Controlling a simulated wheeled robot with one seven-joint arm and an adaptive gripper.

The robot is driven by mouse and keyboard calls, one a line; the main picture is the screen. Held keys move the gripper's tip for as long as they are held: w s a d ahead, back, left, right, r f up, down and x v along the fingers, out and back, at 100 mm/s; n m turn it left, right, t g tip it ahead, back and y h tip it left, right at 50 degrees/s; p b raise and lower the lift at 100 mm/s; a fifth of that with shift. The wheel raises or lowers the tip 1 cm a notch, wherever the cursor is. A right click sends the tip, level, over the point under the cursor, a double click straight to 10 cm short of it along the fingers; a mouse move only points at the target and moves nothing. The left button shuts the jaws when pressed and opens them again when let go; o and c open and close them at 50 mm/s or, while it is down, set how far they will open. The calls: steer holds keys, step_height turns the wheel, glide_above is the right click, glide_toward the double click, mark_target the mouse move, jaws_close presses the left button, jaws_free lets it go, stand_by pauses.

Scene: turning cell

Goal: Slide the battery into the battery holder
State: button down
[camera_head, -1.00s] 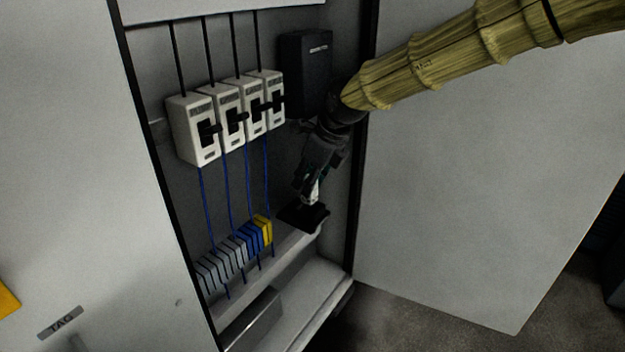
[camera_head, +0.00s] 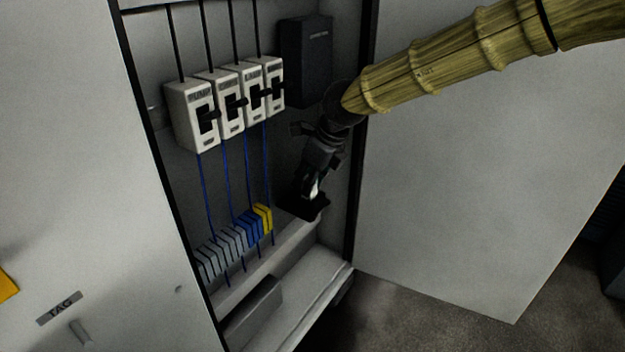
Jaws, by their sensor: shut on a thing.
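My gripper (camera_head: 309,194) points down inside the open cabinet, at the right of the coloured terminal blocks. It is shut on a small pale piece (camera_head: 314,186), which I take to be the battery; the fingers cover most of it. A flat black piece (camera_head: 319,208) lies right under the fingertips, just above the cabinet's light ledge. It may be the battery holder, but it is dark and partly hidden by my gripper. I cannot tell whether the pale piece touches it or sits in it.
White breakers (camera_head: 198,117) with protruding black handles stand left of my gripper. A black box (camera_head: 306,58) hangs above it. Grey, blue and yellow terminal blocks (camera_head: 246,233) line the ledge. A dark grey box (camera_head: 253,308) lies below. The open door (camera_head: 490,180) stands at right.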

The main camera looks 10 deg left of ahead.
steer(key=shift+f, duration=0.5)
stand_by(0.7)
steer(key=c, duration=1.1)
jaws_free()
steer(key=shift+r, duration=0.1)
steer(key=v, duration=1.2)
